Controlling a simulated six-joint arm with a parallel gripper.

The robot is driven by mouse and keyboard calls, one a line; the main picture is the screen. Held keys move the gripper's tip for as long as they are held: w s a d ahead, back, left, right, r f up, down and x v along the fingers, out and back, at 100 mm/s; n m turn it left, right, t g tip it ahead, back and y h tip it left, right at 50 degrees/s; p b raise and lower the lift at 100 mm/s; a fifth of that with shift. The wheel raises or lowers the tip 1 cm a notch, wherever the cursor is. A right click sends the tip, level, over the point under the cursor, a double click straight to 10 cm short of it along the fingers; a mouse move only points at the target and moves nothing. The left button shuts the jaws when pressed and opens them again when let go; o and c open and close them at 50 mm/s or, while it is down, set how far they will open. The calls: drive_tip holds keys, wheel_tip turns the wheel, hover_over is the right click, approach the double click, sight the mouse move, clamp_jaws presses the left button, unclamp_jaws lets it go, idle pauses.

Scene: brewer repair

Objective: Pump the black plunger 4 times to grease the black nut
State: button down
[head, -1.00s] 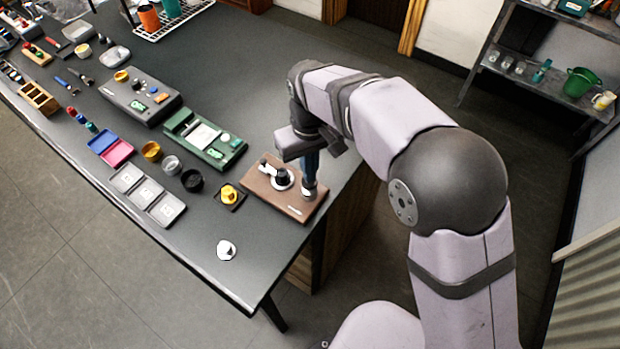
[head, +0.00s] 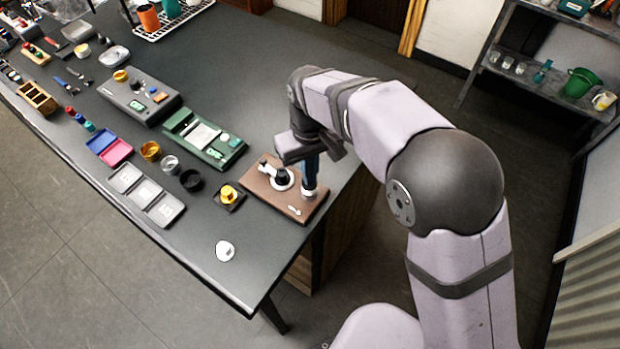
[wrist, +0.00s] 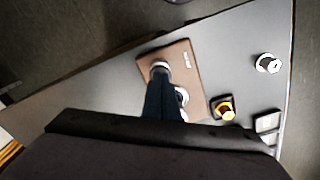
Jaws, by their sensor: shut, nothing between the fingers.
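A brown board (head: 265,188) lies near the right end of the dark bench. On it stand a round white fitting with a black part (head: 281,177) and, to its right, a short silvery cylinder (head: 309,193). My gripper (head: 310,180) is shut and empty, pointing down with its fingertips at the top of this cylinder. Contact looks likely but cannot be confirmed. In the wrist view, my fingers (wrist: 160,80) reach the cylinder's pale rim (wrist: 160,64) and partly hide the other fitting (wrist: 182,97). I cannot tell clearly which part is the plunger or the nut.
A yellow part on a dark square base (head: 229,195) sits just left of the board. Trays (head: 146,194), cups and a green case (head: 205,138) stand farther left. The bench's right edge is close to the board.

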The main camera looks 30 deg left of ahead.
drive_tip(key=shift+f, duration=0.5)
drive_tip(key=shift+r, duration=0.15)
drive_tip(key=shift+r+p, duration=2.15)
drive_tip(key=shift+r, duration=0.55)
wheel_tip(320, 180, up, 6)
drive_tip(key=p, duration=0.5)
drive_tip(key=shift+f, duration=0.15)
wheel_tip(320, 180, down, 2)
drive_tip(key=b, duration=0.4)
drive_tip(key=shift+f, duration=0.15)
